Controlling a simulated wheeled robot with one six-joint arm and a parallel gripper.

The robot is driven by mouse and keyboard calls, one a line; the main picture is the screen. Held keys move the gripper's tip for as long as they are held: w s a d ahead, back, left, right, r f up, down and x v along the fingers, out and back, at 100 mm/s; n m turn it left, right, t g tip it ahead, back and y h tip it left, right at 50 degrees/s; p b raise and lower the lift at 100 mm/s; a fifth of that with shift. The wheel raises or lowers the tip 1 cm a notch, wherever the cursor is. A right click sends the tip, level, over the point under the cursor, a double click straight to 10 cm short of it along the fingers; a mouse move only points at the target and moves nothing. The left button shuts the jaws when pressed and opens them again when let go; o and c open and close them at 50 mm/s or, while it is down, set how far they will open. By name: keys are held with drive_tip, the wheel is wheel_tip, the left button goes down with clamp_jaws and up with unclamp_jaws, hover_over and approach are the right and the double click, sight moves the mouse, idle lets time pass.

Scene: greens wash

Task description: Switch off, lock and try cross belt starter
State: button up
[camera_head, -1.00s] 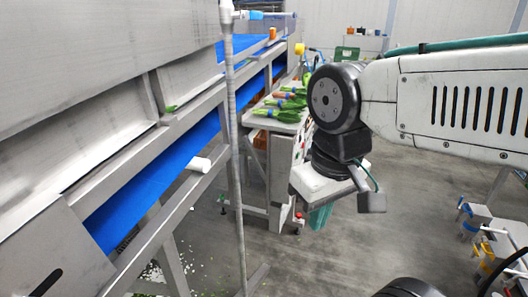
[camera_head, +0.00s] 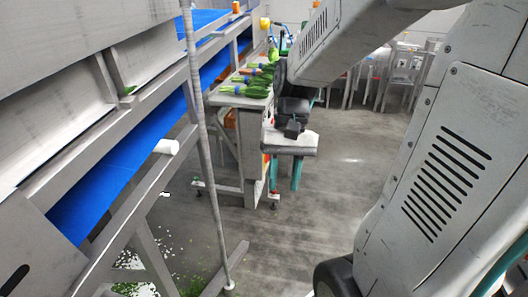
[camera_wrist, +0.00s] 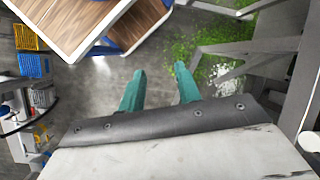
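My gripper (camera_wrist: 160,88) has two teal fingers, parted with nothing between them in the wrist view. In the head view my gripper (camera_head: 286,172) hangs low beside the right end of the greens table, its fingers pointing down and partly hidden by its pale housing. I cannot tell whether it touches the table. A blue belt (camera_head: 125,165) runs along the left inside a grey metal frame. I cannot make out the cross belt starter or its switch for certain. Small coloured parts on the table's near side are partly hidden by my arm.
The greens table (camera_head: 228,99) holds bunches of greens (camera_head: 252,80). A thin upright pole (camera_head: 207,160) stands in front of the belt frame. Yellow and blue crates (camera_wrist: 33,65) and a wooden-topped unit (camera_wrist: 85,22) show in the wrist view. Grey floor (camera_head: 345,170) is open right of the table.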

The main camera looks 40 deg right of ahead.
drive_tip(key=w+d+f+m+t+y, duration=0.4)
drive_tip(key=w+d+f+m+t, duration=0.4)
drive_tip(key=w+d+f+m, duration=0.5)
drive_tip(key=w+d+f+m+t+y, duration=0.5)
drive_tip(key=w+d+f+m+t, duration=0.25)
drive_tip(key=w+d+f, duration=0.5)
drive_tip(key=w+a+r+m+t, duration=0.1)
drive_tip(key=w+r+m, duration=0.1)
drive_tip(key=w+r, duration=0.2)
drive_tip(key=shift+w+a+r+h, duration=0.3)
drive_tip(key=shift+w+h, duration=0.1)
drive_tip(key=shift+w, duration=0.15)
clamp_jaws()
